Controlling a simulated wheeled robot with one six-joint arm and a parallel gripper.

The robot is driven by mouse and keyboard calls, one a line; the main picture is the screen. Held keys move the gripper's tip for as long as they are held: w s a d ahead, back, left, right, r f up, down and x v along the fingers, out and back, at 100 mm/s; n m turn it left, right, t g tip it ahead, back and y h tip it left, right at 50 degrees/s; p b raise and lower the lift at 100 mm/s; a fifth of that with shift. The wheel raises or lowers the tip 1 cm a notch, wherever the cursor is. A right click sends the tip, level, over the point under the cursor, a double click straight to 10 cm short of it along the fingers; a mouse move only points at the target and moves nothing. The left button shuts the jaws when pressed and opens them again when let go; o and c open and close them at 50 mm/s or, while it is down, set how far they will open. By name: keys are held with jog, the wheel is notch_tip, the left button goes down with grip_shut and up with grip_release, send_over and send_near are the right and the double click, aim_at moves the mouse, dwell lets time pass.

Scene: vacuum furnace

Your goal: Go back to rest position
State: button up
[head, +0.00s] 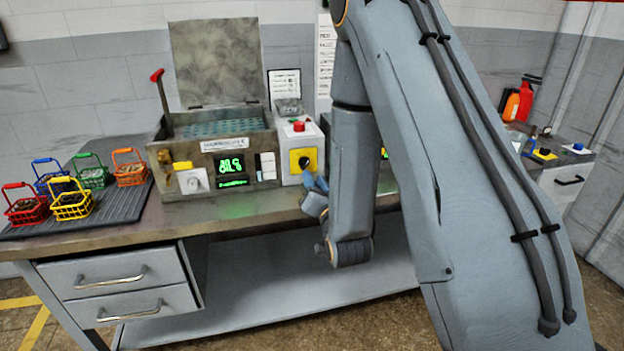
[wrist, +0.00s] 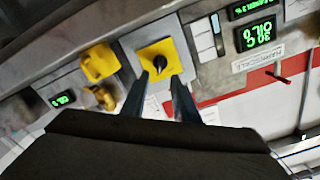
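My gripper (head: 315,186) is in front of the bench edge, just below a control box with a red button. In the wrist view my gripper (wrist: 162,82) shows two blue fingers, spread apart with a gap between them and nothing held. The fingertips point at a black knob (wrist: 160,64) on a yellow plate (wrist: 171,51), one finger to each side below it. In the head view the knob (head: 304,162) sits on the box front, just above the fingers. I cannot tell whether the fingertips touch the plate. My arm reaches down across the right half of the head view.
An open-lidded bath (head: 216,129) with a green display stands left of the control box (head: 299,131). Several coloured wire baskets (head: 72,204) stand on a dark ribbed mat (head: 118,206) at left. A red extinguisher (head: 524,103) is at the right. Drawers (head: 118,278) are below the bench.

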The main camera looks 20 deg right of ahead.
jog(key=s+f+n+g, duration=0.2)
jog(key=s+n+g, duration=0.4)
jog(key=s+g, duration=1.1)
jog(key=s, duration=1)
jog(key=shift+s+f, duration=0.15)
jog(key=shift+s, duration=0.05)
